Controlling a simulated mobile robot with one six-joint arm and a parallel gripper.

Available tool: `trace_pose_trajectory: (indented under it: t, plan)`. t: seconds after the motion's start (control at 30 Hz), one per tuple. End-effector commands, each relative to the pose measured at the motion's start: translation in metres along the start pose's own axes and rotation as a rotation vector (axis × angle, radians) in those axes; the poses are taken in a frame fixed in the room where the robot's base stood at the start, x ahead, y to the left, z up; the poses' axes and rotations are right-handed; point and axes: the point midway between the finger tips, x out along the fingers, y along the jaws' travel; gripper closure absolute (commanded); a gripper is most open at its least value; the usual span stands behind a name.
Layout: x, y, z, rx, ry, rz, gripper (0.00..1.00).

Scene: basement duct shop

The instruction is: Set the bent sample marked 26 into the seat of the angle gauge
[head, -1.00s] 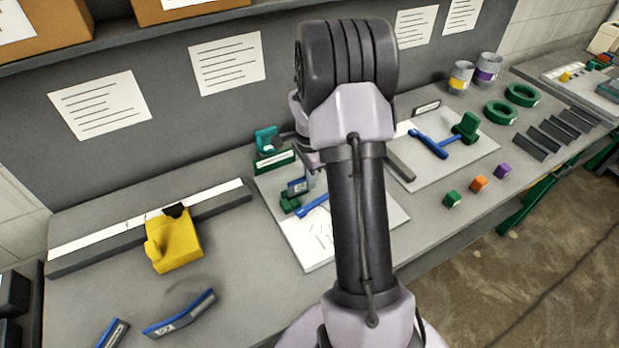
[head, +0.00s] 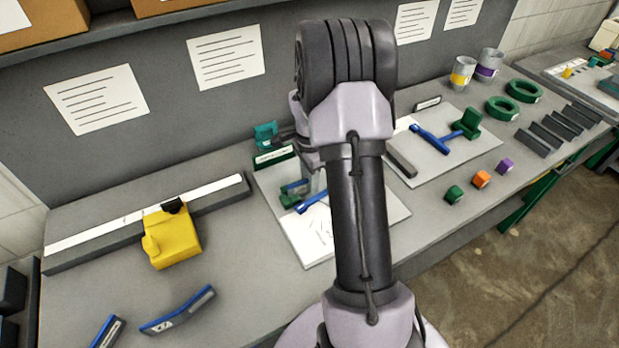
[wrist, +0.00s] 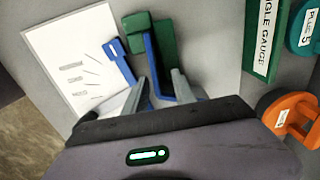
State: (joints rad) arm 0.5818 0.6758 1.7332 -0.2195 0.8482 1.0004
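The bent sample (wrist: 152,62), a strip with a blue top edge, sits between the fingertips of my gripper (wrist: 161,80), which look shut on it. In the head view the sample (head: 294,187) is low at the angle gauge, and my arm hides part of it. The gauge has a green block (wrist: 162,36) and a blue arm (wrist: 118,60) on a white-marked plate (head: 308,245). The sample lies close along the green block; I cannot tell whether it rests fully in the seat. Its number is not readable now.
Two more blue-edged strips (head: 178,310) (head: 107,333) lie at the front left, near a yellow block (head: 173,238) on a long rail. A teal plug (head: 265,134) and an orange part (wrist: 291,116) are close to the gauge. A second plate (head: 470,150) stands right.

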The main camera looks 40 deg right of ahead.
Motion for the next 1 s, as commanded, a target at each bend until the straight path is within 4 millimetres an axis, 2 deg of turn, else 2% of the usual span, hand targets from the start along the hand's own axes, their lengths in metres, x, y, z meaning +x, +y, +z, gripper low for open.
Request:
trace_pose_trajectory:
  t: [0.07,0.17,0.27,0.4,0.6,0.8,1.0]
  plan:
    - [-0.001,0.0,0.0,0.0,0.0,0.0,0.68]
    - [-0.015,0.0,0.0,0.0,0.0,-0.001,0.68]
    - [-0.046,-0.001,0.0,0.001,0.001,-0.004,0.68]
    - [-0.096,-0.001,0.0,0.001,0.001,-0.005,0.68]
    - [-0.152,-0.001,0.0,0.001,0.001,-0.003,0.68]
    - [-0.174,0.0,0.0,0.0,0.0,-0.001,0.68]
    - [-0.174,0.0,0.0,0.0,0.0,0.0,0.68]
